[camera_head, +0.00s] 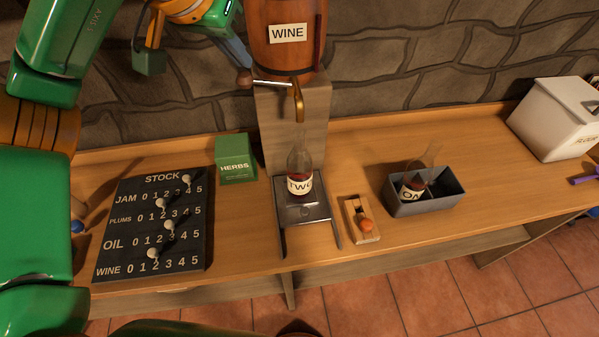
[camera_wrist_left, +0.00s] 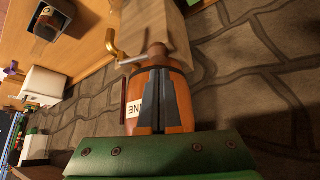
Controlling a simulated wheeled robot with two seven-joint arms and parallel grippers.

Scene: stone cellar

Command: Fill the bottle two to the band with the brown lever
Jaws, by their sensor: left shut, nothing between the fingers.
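Bottle two (camera_head: 299,165) stands upright on the metal drip stand (camera_head: 305,213), under the brass spout (camera_head: 298,103) of the wine barrel (camera_head: 286,50). Dark red liquid shows in its lower part around the TWO label; I cannot make out the band clearly. The brown lever (camera_head: 244,77) sticks out left from the tap on a metal rod. It also shows in the left wrist view (camera_wrist_left: 157,50). My left gripper (camera_head: 238,62) is shut and empty, its fingertips close to the lever knob; I cannot tell whether they touch. In the wrist view its fingers (camera_wrist_left: 161,72) point at the lever. My right gripper is not in view.
A grey bin (camera_head: 427,205) holds a tilted bottle (camera_head: 411,187). A small wooden block with an orange ball (camera_head: 366,225) lies beside the stand. A STOCK board (camera_head: 150,225) and a green HERBS box (camera_head: 236,160) are at left. A white box (camera_head: 560,115) stands far right.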

